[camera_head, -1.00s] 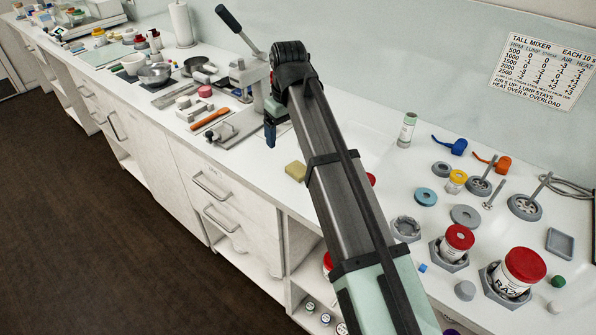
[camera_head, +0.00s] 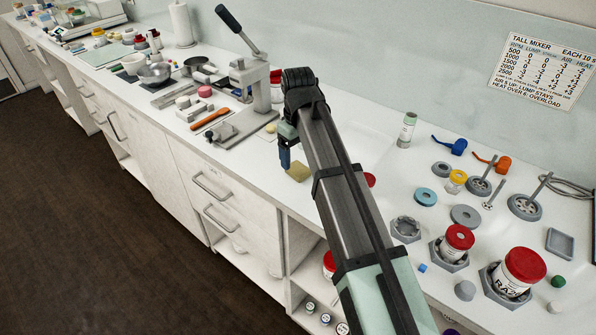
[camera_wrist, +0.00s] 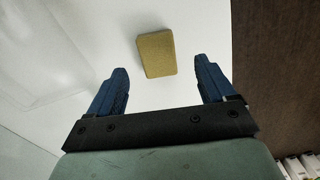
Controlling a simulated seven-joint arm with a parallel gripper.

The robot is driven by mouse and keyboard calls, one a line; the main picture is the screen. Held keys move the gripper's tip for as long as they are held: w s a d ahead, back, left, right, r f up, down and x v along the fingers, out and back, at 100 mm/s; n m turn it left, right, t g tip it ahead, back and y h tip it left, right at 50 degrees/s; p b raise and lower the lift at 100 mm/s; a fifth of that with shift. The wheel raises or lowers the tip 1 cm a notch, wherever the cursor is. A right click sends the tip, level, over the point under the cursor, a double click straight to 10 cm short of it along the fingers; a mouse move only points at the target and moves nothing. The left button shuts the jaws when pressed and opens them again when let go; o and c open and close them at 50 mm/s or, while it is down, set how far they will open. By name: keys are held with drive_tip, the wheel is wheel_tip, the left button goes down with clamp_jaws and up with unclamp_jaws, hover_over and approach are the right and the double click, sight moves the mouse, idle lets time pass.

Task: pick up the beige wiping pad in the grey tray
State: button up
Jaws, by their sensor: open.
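The beige wiping pad (camera_head: 299,172) lies flat on the white counter, near its front edge, and not in a tray. In the wrist view the pad (camera_wrist: 157,54) is a yellowish-beige block with nothing on it. My gripper (camera_head: 285,158) is just left of the pad in the head view, pointing down with blue fingers. In the wrist view my gripper (camera_wrist: 161,68) is open and empty, with the pad showing between and beyond the two fingertips. A small grey tray (camera_head: 560,243) sits at the far right of the counter and looks empty.
A lever press (camera_head: 250,85) stands behind and left of my gripper. An orange-handled tool (camera_head: 210,118) lies further left. A red-lidded jar (camera_head: 519,272) and several grey parts crowd the right. The counter around the pad is mostly clear; its front edge drops to a dark floor (camera_head: 90,220).

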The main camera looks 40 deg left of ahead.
sight(299, 169)
drive_tip(key=shift+w+f, duration=0.15)
drive_tip(key=shift+f, duration=2.45)
drive_tip(key=c, duration=1.1)
drive_tip(key=shift+r, duration=0.15)
